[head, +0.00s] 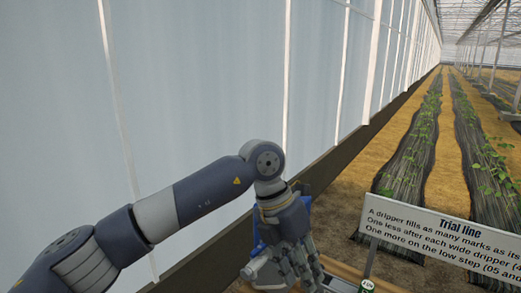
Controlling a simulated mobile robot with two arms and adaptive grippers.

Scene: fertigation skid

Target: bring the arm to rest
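My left arm comes in from the left and bends down at its elbow. My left gripper (301,268) hangs at the lower middle of the head view, its dark fingers pointing down. The fingers overlap in this view, so I cannot tell whether they are open or shut. I see nothing clearly held in them. A blue and grey piece of equipment (262,268) shows partly behind the gripper, and I cannot tell whether they touch. My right gripper is not in view.
A white sign headed "Trial line" (445,240) stands at the lower right. A small green and white item (366,286) sits at the bottom edge. The pale greenhouse wall (220,80) runs along the left. Planted rows (415,150) run away over sandy ground.

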